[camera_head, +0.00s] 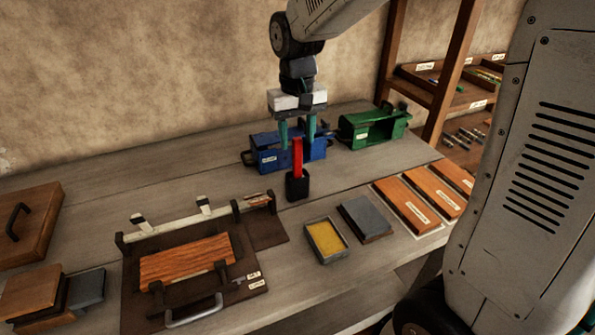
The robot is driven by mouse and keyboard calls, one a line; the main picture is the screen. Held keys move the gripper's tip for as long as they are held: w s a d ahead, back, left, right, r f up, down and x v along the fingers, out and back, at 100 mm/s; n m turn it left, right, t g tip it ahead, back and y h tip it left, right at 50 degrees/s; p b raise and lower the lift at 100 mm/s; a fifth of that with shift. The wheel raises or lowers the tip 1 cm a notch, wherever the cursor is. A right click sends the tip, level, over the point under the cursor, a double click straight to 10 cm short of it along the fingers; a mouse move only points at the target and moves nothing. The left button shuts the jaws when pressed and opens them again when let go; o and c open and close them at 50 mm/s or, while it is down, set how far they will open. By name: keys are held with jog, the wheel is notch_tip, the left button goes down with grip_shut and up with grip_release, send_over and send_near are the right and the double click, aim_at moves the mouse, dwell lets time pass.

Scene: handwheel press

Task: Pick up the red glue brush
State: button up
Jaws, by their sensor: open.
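The red glue brush (298,158) stands upright, its lower end in a small black block or pot (297,186) on the grey wooden bench. I cannot tell whether the black part is a holder or part of the brush. My gripper (298,143) points straight down above it, with two teal fingers apart. The top of the red handle shows between the fingertips, with gaps on both sides. My gripper is open and holds nothing.
A blue box (268,153) stands just behind the brush, and a green box (373,127) is behind right. A tray with a yellow pad (326,238), a grey block (365,218) and labelled wooden boards (407,204) lie in front right. A dark fixture (135,290) is front left.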

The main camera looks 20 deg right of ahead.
send_over(297, 177)
jog(key=f, duration=0.5)
jog(key=shift+w+d+f, duration=0.25)
jog(key=shift+w, duration=0.15)
grip_shut()
